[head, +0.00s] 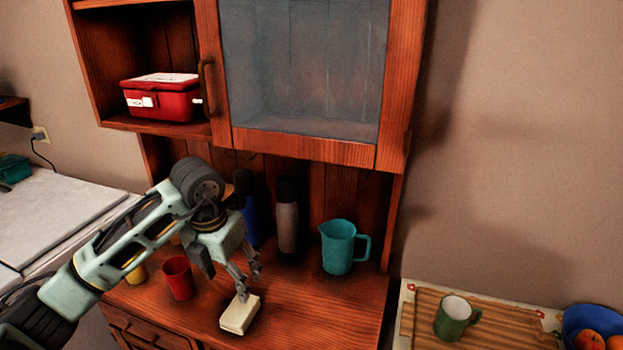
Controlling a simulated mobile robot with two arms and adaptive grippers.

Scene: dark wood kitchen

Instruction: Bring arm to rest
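My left arm reaches in from the left over the wooden counter of the cabinet. My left gripper (250,288) points down, its two fingers apart with nothing visible between them. A small cream block (239,315) lies on the counter just below the fingertips. The nearer fingertip overlaps the block's top edge in the picture; I cannot tell whether it touches. My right gripper is out of view.
A red cup (179,278) stands left of the gripper. A bottle (287,222) and a teal pitcher (338,247) stand behind. Above are a red box (161,98) and a glass-fronted door (303,65). A green mug (453,319) sits at right. The counter's right front is clear.

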